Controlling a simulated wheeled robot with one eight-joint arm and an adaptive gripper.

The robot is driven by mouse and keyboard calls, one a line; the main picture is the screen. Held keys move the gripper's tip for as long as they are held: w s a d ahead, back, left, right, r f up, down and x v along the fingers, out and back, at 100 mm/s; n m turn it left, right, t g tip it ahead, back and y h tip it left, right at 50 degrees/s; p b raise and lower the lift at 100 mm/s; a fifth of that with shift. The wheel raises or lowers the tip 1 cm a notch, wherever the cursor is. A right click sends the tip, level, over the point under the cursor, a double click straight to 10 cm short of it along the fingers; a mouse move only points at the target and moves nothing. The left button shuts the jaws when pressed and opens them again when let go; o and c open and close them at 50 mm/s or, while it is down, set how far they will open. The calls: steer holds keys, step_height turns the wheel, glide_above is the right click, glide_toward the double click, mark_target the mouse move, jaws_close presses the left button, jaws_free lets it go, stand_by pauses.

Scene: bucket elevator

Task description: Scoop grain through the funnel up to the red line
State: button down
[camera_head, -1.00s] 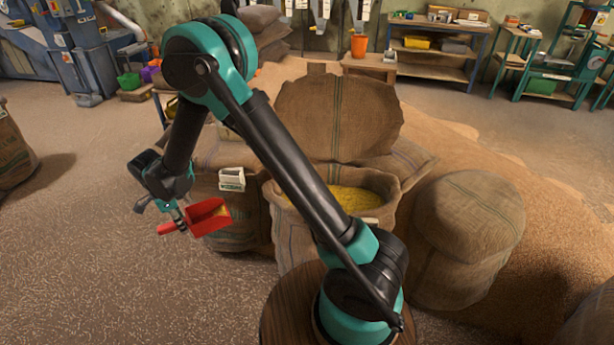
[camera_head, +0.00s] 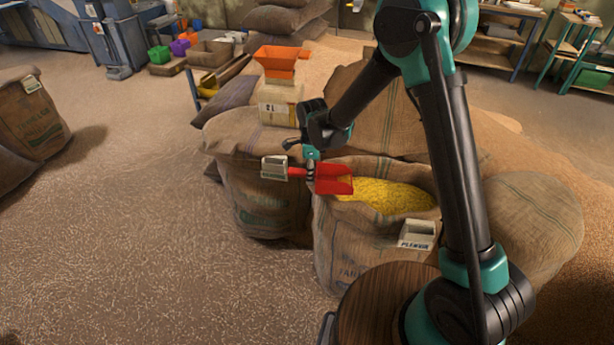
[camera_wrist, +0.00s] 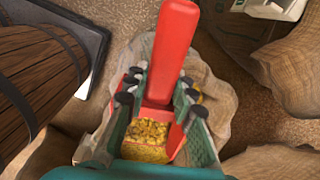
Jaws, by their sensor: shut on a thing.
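My gripper (camera_head: 312,168) is shut on the handle of a red scoop (camera_head: 330,182). The scoop is at the left rim of an open burlap sack (camera_head: 350,245) holding yellow grain (camera_head: 390,195). In the wrist view the fingers (camera_wrist: 150,95) flank the red handle (camera_wrist: 172,50), and grain (camera_wrist: 148,135) shows at the scoop; I cannot tell how much lies inside it. An orange funnel (camera_head: 281,60) sits on a pale container (camera_head: 280,103) marked with a label, behind and left of the scoop. No red line is visible on the container.
A second burlap sack (camera_head: 265,200) with a pale tag (camera_head: 274,168) stands left of the grain sack. A closed sack (camera_head: 535,215) stands right. A round wooden top (camera_head: 378,300) is in front. Coloured bins (camera_head: 180,47) lie at the back left.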

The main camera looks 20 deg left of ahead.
steer(key=shift+w+d+r+g+y, duration=0.2)
steer(key=shift+d+r+y, duration=0.4)
steer(key=shift+r+y, duration=0.2)
steer(key=shift+w+d+r+g+y, duration=0.1)
steer(key=shift+d+r+g+y, duration=0.1)
steer(key=shift+d+r+y, duration=0.6)
steer(key=w+d+r+g+y, duration=0.2)
steer(key=d+r+y, duration=0.4)
steer(key=d+y, duration=0.2)
steer(key=shift+w+r, duration=0.15)
steer(key=shift+r, duration=0.2)
steer(key=shift+d, duration=0.1)
